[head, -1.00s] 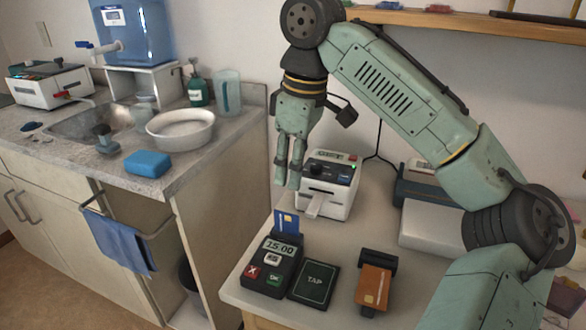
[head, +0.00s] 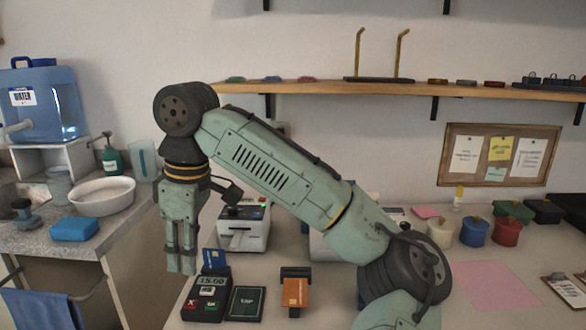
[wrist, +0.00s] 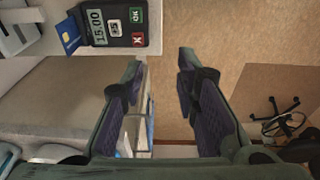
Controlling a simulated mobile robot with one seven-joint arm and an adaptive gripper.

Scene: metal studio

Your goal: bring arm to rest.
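My arm is bent over the table in the head view, with my gripper (head: 181,262) hanging downward at the table's left edge. In the wrist view my gripper (wrist: 160,75) has its two fingers apart, with nothing between them but the floor and cabinet beyond. The card terminal (head: 207,298) reads 15.00 and stands just right of the fingers, with a blue card (head: 214,259) upright in its far end. The terminal (wrist: 112,25) also shows at the top of the wrist view, apart from the fingers.
A tap pad (head: 245,303), an orange card in a dark holder (head: 295,292) and a white printer (head: 243,225) stand on the table. The counter at left holds a white basin (head: 102,195) and blue sponge (head: 74,229). A wooden shelf (head: 345,88) runs above.

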